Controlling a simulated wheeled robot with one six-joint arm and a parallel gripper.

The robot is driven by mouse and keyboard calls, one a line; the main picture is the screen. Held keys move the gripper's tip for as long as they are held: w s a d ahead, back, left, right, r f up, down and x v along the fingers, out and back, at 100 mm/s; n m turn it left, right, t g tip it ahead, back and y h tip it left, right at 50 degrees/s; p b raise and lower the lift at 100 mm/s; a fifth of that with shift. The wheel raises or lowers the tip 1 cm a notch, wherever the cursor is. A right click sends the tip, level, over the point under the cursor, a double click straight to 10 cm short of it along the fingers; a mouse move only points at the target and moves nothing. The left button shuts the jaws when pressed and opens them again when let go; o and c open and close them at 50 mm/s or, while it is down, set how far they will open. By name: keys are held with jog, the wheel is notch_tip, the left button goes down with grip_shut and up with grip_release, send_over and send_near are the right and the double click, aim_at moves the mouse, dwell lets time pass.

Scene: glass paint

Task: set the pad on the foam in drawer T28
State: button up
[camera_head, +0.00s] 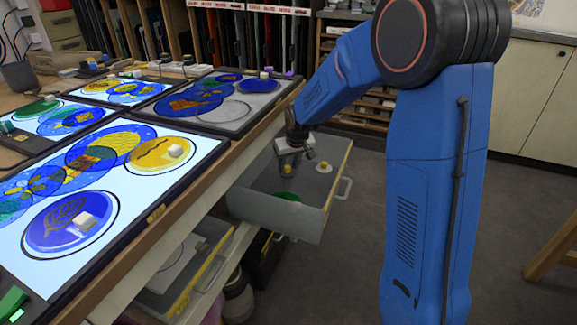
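An open grey drawer (260,207) sticks out from the bench at the middle of the view; I cannot read a T28 label on it. My gripper (287,169) points down inside this drawer. A small yellow piece (288,171) shows at its fingertips; I cannot tell whether the fingers hold it or whether it is the pad. A small white and yellow piece (324,168) is to the right, by the drawer's far side. A green round thing (287,197) lies low in the drawer, partly hidden by the front wall. I cannot make out the foam.
A second open drawer (213,282) with a yellow-edged front is lower left. Lit panels (110,190) with blue and yellow glass discs and white blocks cover the bench. Racks stand behind. The floor (335,270) right of the drawers is clear.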

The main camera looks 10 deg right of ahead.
jog(key=a+v, duration=0.1)
jog(key=v, duration=1.1)
jog(key=s+d+r, duration=0.3)
jog(key=s, duration=0.6)
jog(key=s+d+r, duration=0.2)
jog(key=s+r, duration=0.1)
jog(key=s, duration=0.7)
jog(key=s+d+f+m, duration=0.1)
jog(key=s, duration=0.9)
jog(key=s+d+f, duration=0.2)
jog(key=s, duration=0.8)
jog(key=shift+m+h, duration=0.4)
